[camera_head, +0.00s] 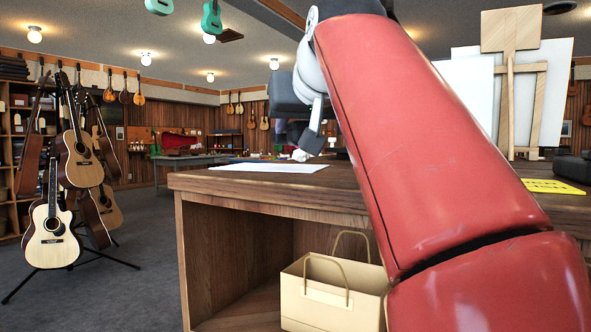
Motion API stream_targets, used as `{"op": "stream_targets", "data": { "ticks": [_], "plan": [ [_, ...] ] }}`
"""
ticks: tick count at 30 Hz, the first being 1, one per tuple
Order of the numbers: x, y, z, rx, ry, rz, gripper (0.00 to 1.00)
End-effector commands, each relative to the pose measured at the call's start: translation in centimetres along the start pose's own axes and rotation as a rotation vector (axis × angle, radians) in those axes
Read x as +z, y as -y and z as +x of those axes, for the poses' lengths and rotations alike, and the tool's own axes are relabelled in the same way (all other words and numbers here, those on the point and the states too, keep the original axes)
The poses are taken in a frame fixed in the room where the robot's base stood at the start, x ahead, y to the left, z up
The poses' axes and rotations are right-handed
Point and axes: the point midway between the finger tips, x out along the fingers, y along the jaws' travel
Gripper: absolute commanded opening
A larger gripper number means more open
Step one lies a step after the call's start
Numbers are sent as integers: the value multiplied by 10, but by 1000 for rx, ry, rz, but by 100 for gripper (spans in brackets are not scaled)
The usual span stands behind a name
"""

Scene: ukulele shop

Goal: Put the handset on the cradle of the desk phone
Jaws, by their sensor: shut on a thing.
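My gripper (312,140) is above the wooden desk (270,190), near its far side and partly hidden behind my red arm. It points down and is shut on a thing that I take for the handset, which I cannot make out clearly. A dark object (574,168) is cut off at the right edge on the desk; I cannot tell whether it is the desk phone. No cradle can be made out.
A pale sheet (270,167) lies on the desk's left part. A yellow sign (552,186) lies at the right, near a wooden easel (510,80). A tan paper bag (325,295) stands under the desktop. Guitars on stands (52,235) are at left, with open floor between.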

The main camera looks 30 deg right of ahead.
Motion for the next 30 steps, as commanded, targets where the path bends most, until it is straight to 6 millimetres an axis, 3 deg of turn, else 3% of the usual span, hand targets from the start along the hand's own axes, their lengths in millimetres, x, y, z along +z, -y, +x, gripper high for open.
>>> {"op": "stream_targets", "data": {
  "ticks": [8, 23, 24, 28, 30],
  "plan": [
    [34, 0, 13, 0, -1, 0, 3],
    [44, 0, 18, -1, -1, -1, 3],
    [44, 0, 18, -1, 0, -1, 37],
    [44, 0, 18, 0, 0, -1, 54],
    [44, 0, 18, 0, 0, 0, 56]
  ]
}}
